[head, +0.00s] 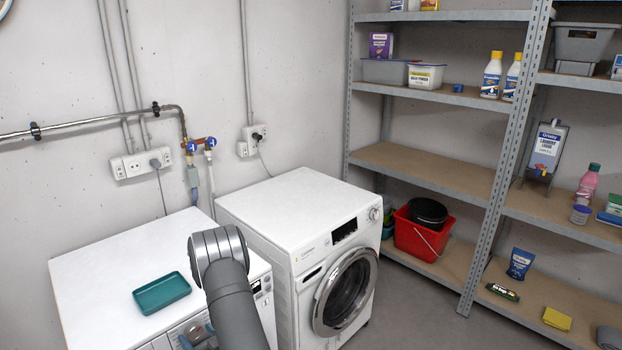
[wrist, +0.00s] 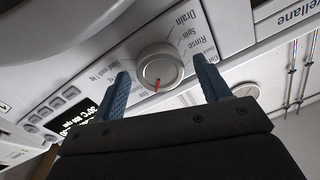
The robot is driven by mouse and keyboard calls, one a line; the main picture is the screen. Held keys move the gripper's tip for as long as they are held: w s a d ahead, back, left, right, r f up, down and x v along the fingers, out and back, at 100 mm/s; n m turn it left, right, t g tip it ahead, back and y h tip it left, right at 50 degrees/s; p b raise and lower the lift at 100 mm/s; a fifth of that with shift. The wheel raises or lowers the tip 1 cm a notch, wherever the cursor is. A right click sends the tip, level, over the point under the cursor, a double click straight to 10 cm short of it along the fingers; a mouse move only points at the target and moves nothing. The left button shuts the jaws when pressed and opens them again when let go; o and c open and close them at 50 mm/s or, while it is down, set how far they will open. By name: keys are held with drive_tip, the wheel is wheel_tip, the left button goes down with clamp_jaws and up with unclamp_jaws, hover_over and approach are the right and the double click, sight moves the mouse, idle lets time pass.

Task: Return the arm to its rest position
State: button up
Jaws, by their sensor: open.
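My gripper (wrist: 161,66) shows in the wrist view with its two blue fingers spread. A white round dial (wrist: 159,62) with a red mark sits between and just beyond the fingertips, and I see nothing held. I cannot tell how near the fingers are to the panel. In the head view my grey arm (head: 226,285) reaches down over the front of the left white machine (head: 95,270). The gripper end is mostly hidden there, low by the control panel.
A teal tray (head: 162,293) lies on the left machine's top. The right washing machine (head: 300,210) stands close beside my arm, its round door (head: 345,292) shut. Metal shelves (head: 435,170) with bottles and a red bucket (head: 418,238) stand at right. Wall pipes run behind.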

drive_tip(key=n, duration=0.3)
drive_tip(key=shift+n, duration=0.4)
drive_tip(key=shift+v, duration=0.95)
drive_tip(key=shift+c, duration=0.2)
idle(0.3)
